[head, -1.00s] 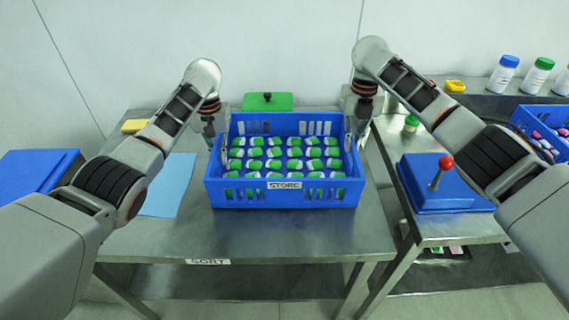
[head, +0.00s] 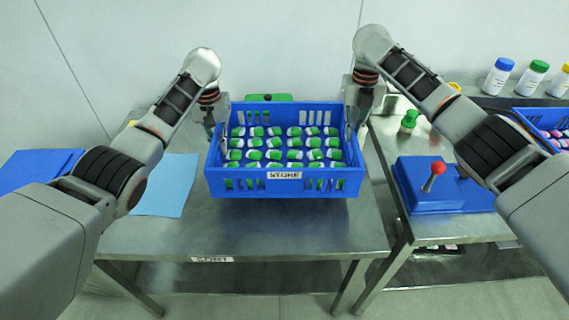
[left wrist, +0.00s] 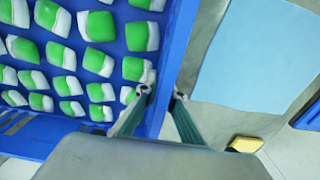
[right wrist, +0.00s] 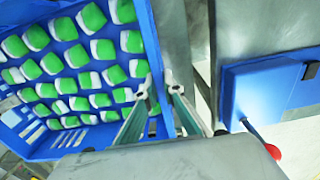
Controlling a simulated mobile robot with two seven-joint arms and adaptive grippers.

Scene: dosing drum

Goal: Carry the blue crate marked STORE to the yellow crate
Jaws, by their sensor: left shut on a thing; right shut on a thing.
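The blue crate marked STORE (head: 240,187) is in the middle of the head view, filled with green-and-white packs, roughly level and slightly above the steel table. My left gripper (head: 217,135) is shut on its left wall; the left wrist view shows the fingers (left wrist: 160,93) on either side of the wall (left wrist: 168,75). My right gripper (head: 353,130) is shut on the right wall; the right wrist view shows its fingers (right wrist: 156,88) astride that wall (right wrist: 152,50). I see no yellow crate in any view.
The steel table (head: 290,235) is labelled SORT. A light blue sheet (head: 168,188) lies left of the crate. A green-topped object (head: 268,98) stands behind it. At right are a blue box with a red-knobbed lever (head: 432,180), a green-capped bottle (head: 408,122) and another blue crate (head: 530,118).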

